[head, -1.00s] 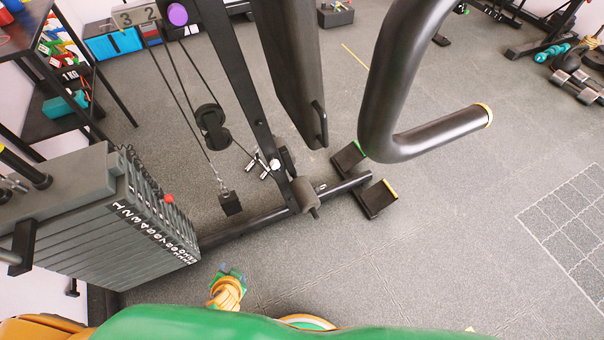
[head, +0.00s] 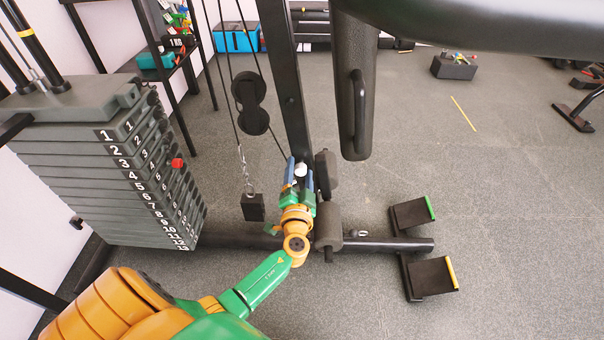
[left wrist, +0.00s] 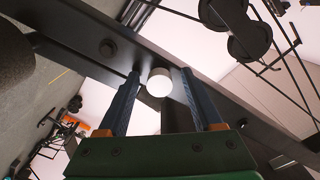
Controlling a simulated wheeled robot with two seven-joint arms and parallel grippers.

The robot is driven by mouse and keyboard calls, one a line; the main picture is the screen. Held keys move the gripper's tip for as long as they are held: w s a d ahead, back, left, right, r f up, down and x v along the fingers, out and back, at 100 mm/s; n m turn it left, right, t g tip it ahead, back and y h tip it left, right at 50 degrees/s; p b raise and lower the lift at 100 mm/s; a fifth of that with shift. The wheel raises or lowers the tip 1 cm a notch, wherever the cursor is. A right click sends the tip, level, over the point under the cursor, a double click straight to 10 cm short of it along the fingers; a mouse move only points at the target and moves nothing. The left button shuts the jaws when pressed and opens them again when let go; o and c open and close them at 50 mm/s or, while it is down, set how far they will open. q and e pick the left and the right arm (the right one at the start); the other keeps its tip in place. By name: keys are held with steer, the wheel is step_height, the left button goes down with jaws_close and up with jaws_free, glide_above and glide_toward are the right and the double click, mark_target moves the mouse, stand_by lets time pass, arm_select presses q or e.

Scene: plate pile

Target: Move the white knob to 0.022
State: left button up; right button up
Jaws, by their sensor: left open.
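The white knob (head: 300,170) sits on the dark upright post of the weight machine, low down beside the roller pads. In the left wrist view the white knob (left wrist: 159,82) shows as a round white disc on the dark beam. My left gripper (head: 299,163) is at the knob, its two blue fingers apart. In the left wrist view the fingers (left wrist: 158,76) stand on either side of the knob, with a gap to each; I cannot tell how deep the knob lies between them. My right gripper is not in view.
The weight stack (head: 110,160) with a red pin (head: 177,163) stands at the left. Foam rollers (head: 328,226) are just right of my left gripper. Footrests (head: 430,276) stand on the floor at right.

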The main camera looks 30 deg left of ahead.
arm_select(q)
jaws_close()
stand_by(1.4)
